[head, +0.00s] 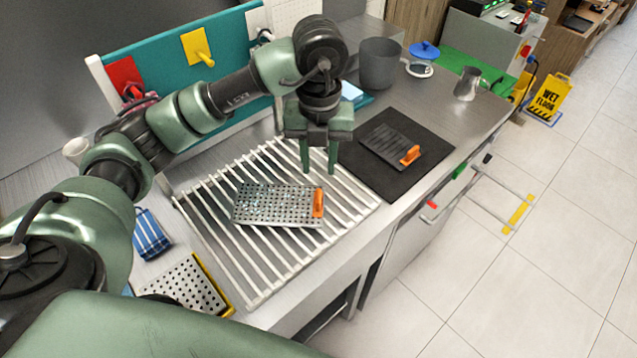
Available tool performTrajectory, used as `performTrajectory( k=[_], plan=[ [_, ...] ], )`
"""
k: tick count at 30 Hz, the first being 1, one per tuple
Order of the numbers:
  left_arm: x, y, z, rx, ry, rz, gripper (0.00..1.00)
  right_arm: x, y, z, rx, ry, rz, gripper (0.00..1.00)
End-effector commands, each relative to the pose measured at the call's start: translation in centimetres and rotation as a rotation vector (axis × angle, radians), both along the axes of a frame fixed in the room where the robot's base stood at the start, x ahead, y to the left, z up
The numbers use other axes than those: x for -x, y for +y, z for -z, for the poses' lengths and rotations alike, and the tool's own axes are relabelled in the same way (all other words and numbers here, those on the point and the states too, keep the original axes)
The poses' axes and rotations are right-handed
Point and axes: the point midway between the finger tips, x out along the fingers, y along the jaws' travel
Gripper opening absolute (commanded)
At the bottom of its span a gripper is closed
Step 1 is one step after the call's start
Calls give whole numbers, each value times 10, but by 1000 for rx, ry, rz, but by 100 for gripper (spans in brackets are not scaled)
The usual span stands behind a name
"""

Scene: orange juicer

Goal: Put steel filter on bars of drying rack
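The steel filter (265,204), a perforated silver plate with an orange handle (318,202), lies flat across the bars of the drying rack (237,259). The drying rack is a row of pale slanted bars over the counter. My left gripper (319,170) points down above the rack's far right part, behind the filter's orange handle and apart from it. Its two fingers are spread with nothing between them. My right gripper is not in view.
A dark plate with an orange handle (390,146) lies on a black mat (432,150) right of the rack. Another perforated tray (186,286) with a yellow edge and a blue striped cloth (152,233) lie left of the rack. A grey pot (379,64) and metal pitcher (467,83) stand farther back.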

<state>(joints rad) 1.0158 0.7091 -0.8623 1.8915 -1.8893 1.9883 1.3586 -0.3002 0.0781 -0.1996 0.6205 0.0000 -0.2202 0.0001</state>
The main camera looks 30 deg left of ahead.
Motion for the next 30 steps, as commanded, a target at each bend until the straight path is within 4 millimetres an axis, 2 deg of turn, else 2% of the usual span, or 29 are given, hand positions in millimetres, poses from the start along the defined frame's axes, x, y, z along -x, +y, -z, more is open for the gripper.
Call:
performTrajectory(
  k=[3,7,23,26,30],
  plan=[
    [-1,0,-17,-2,-4,1,32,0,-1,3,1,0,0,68],
    [0,0,-26,-1,-2,-1,32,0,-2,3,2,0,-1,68],
    [0,0,-29,0,0,0,32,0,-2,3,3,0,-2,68],
    [0,0,-36,0,0,0,32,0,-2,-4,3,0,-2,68],
    [0,0,-62,0,0,0,32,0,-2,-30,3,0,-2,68]
  ],
)
